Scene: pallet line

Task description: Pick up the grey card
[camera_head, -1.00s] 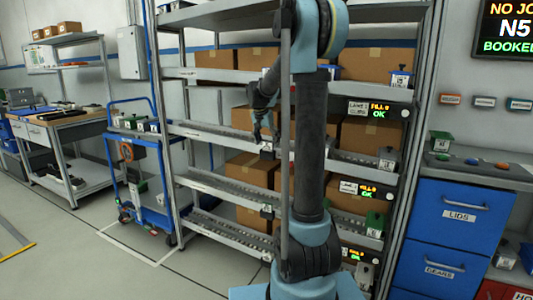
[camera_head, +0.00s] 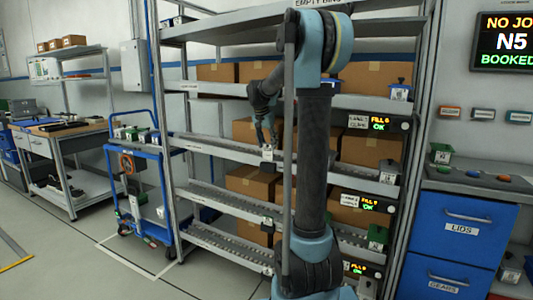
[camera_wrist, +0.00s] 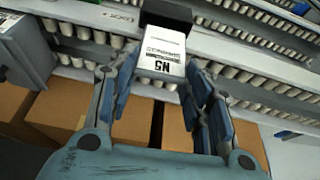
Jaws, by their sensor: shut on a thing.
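The grey card (camera_wrist: 162,48) is a pale, light-grey card with dark print reading N5, upside down in the wrist view. My gripper (camera_wrist: 155,78) has its two blue-padded fingers closed in on either side of the card. A black holder (camera_wrist: 165,13) on the rack rail is at the card's far end; I cannot tell whether the card's end is clear of it. In the head view my gripper (camera_head: 266,141) points down at the rack front, with the card (camera_head: 267,153) small and pale at its tips.
The rack has roller shelves (camera_head: 210,150) with several cardboard boxes (camera_head: 250,183) behind. Another dark holder (camera_head: 267,223) is on a lower rail. A blue cart (camera_head: 140,190) stands left, blue drawers (camera_head: 462,225) right. The floor at left is open.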

